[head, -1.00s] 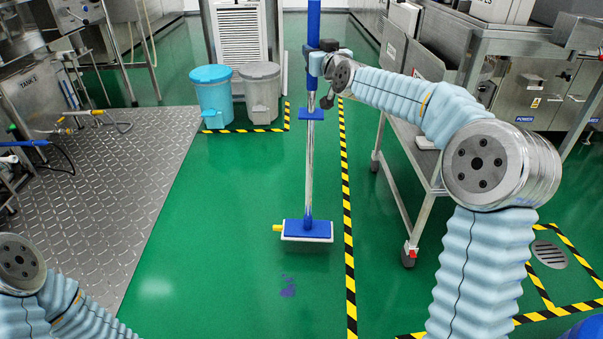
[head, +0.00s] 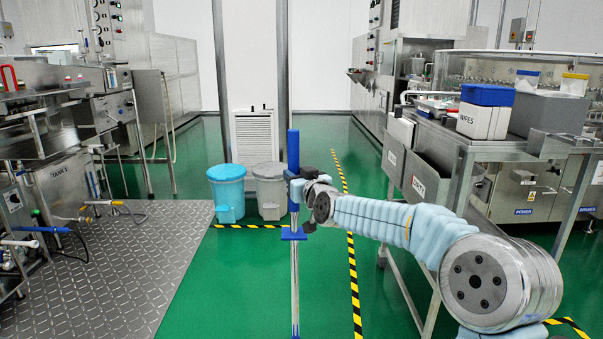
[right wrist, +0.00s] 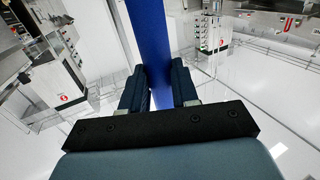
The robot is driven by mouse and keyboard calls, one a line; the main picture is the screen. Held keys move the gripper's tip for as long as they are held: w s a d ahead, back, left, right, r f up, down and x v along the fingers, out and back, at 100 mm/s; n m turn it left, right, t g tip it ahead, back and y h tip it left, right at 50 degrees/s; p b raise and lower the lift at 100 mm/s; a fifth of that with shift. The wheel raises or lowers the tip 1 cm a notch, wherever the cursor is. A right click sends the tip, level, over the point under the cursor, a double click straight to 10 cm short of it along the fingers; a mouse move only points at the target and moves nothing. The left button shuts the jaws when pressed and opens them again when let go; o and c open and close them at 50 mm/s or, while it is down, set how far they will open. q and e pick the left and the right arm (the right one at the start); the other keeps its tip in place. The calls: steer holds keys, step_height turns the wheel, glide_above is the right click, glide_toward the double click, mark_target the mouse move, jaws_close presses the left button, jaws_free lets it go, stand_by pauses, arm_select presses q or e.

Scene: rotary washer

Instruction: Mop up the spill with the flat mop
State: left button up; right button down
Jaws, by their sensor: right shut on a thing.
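The flat mop stands upright, with a blue handle (head: 293,150) on a shiny metal pole (head: 295,285). My right gripper (head: 297,188) is shut on the blue handle, below its top. In the right wrist view the blue handle (right wrist: 150,40) runs between the two dark fingers of my right gripper (right wrist: 160,85). The mop's head and the purple spill are below the head view now, so I cannot see them. My left gripper is out of view.
A blue bin (head: 228,190) and a grey bin (head: 269,190) stand behind the mop on the left. A metal plate floor (head: 130,265) lies left. A steel table (head: 455,190) stands right of the yellow-black tape (head: 352,255). Green floor surrounds the pole.

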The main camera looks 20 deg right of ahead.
mark_target(296, 211)
steer(key=shift+f+b, duration=2.9)
steer(key=shift+f, duration=1.45)
steer(key=shift+f+b, duration=0.85)
steer(key=shift+f, duration=0.05)
steer(key=shift+r, duration=0.1)
steer(key=shift+s+a+b, duration=0.25)
steer(key=shift+s+b, duration=0.15)
steer(key=shift+s, duration=0.6)
steer(key=shift+s+a+f+b, duration=0.1)
steer(key=shift+s+f+b, duration=0.05)
steer(key=shift+s+b, duration=0.2)
steer(key=shift+s+a+f+b, duration=0.1)
steer(key=shift+s+f+b, duration=0.1)
steer(key=shift+s, duration=0.25)
steer(key=shift+s+a, duration=0.1)
